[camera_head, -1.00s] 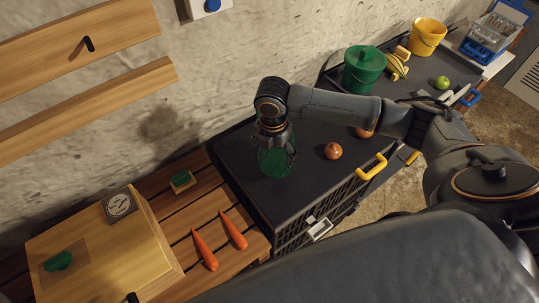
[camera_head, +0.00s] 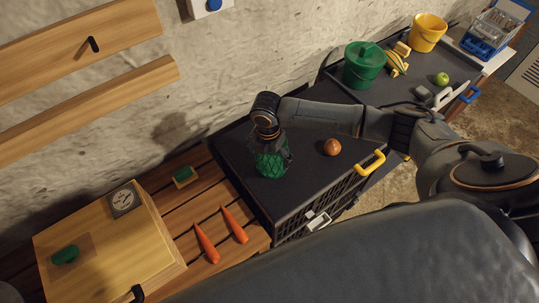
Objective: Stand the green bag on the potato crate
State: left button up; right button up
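The green bag (camera_head: 270,166) is upright in the camera_head view, over the left part of the potato crate's dark top. I cannot tell whether its base touches that top. My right gripper (camera_head: 272,148) comes down from above, with its fingers around the bag's upper part, and looks shut on it. The fingers hide the bag's top. I take the black slatted crate (camera_head: 310,192), with a yellow handle, to be the potato crate. My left gripper is not in view.
An onion (camera_head: 332,147) lies on the crate top, right of the bag. Two carrots (camera_head: 206,243) and a wooden box (camera_head: 110,245) are on the slatted bench at left. A green bucket (camera_head: 362,72) and a yellow bucket (camera_head: 427,36) stand at back right.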

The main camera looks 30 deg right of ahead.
dwell(0.3)
notch_tip(320, 180, up, 12)
jog(key=b, duration=0.3)
jog(key=shift+s+a, duration=0.15)
jog(key=shift+a, duration=0.1)
dwell(0.5)
